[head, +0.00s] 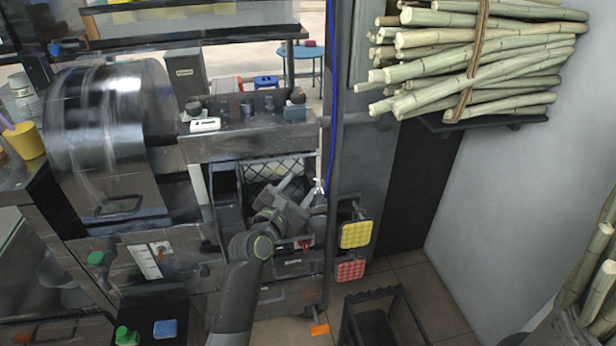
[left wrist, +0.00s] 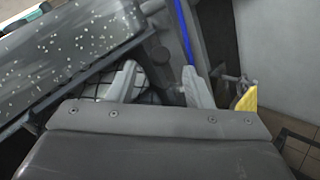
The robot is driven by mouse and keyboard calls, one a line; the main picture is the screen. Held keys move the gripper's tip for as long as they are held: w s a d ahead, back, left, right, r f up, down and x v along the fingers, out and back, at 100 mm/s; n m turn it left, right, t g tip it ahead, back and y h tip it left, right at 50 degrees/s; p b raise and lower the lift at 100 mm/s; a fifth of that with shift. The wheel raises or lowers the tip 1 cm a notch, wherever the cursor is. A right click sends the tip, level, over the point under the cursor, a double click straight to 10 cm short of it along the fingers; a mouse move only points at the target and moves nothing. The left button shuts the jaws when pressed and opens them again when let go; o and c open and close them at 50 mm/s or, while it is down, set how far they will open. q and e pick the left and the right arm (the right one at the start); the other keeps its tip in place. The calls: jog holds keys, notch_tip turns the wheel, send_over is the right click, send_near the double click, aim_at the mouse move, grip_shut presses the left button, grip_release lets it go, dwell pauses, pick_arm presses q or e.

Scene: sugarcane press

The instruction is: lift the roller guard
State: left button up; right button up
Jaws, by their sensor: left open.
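The press stands in the middle of the head view, with a speckled grey top housing (head: 245,146). Below it is a dark mesh panel (head: 262,168) that looks like the roller guard; part of it is hidden behind my gripper. My left gripper (head: 304,181) is in front of the panel's right side, with its pale fingers spread and nothing between them. In the left wrist view the open fingers (left wrist: 159,67) point toward the press, and a piece of the mesh (left wrist: 97,84) shows beside the left finger. Contact with the panel cannot be told. My right gripper is not in view.
A blue cable (head: 331,105) runs down the post right of the gripper. Yellow (head: 356,234) and red (head: 350,271) pads stick out at lower right. A bundle of cane (head: 470,55) lies on a wall shelf. A dark open-framed bin (head: 378,318) stands on the floor.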

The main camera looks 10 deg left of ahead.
aim_at(310, 175)
pick_arm(q)
jog(key=shift+x, duration=2.7)
